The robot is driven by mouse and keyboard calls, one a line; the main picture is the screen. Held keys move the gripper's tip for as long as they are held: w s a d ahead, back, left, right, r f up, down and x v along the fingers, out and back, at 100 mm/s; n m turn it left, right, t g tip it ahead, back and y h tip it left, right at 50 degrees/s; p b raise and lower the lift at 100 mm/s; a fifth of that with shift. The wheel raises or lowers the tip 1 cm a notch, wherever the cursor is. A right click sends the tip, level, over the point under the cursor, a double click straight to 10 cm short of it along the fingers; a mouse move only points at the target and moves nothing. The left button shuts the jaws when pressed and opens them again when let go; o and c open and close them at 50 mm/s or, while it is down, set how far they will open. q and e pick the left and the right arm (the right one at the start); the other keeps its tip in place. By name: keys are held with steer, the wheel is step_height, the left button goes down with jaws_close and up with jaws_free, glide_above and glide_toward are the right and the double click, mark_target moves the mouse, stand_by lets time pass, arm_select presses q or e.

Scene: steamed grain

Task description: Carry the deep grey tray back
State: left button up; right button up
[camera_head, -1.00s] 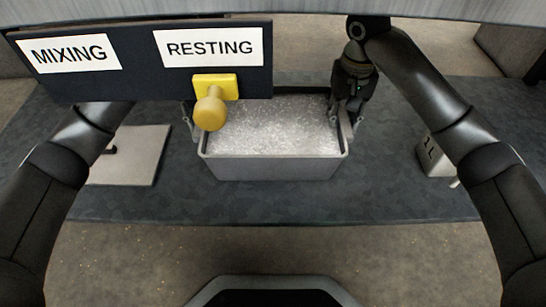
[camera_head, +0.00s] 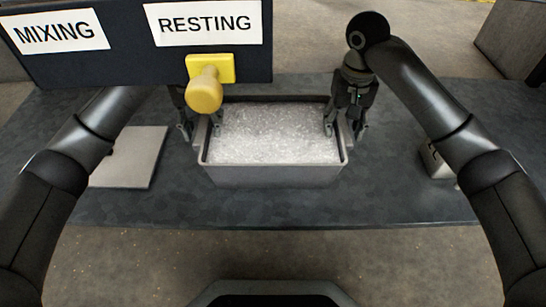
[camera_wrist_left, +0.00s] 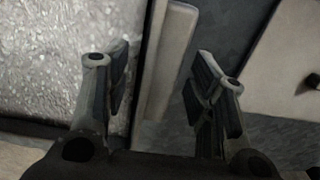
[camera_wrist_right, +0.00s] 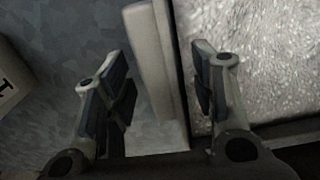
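The deep grey tray (camera_head: 272,176), full of pale glittering grain (camera_head: 275,133), stands on the dark table. My left gripper (camera_head: 200,130) is at the tray's left side, partly hidden by the sign board and yellow knob. In the left wrist view its fingers (camera_wrist_left: 158,85) are apart, with the tray's raised side grip (camera_wrist_left: 168,55) between them. My right gripper (camera_head: 344,130) is at the right side. In the right wrist view its fingers (camera_wrist_right: 163,82) are apart on either side of the other side grip (camera_wrist_right: 150,60). Neither gripper visibly pinches the tray.
A dark board (camera_head: 130,72) labelled MIXING and RESTING, with a yellow knob (camera_head: 205,88), blocks the upper left. A pale flat plate (camera_head: 130,165) lies left of the tray. A light grey box (camera_head: 436,161) stands right. The table in front of the tray is clear.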

arm_select(q)
step_height(320, 180, up, 7)
steer(key=shift+r, duration=0.1)
arm_select(e)
steer(key=shift+a, duration=0.1)
arm_select(q)
steer(key=shift+r, duration=0.15)
arm_select(e)
steer(key=shift+r, duration=3.75)
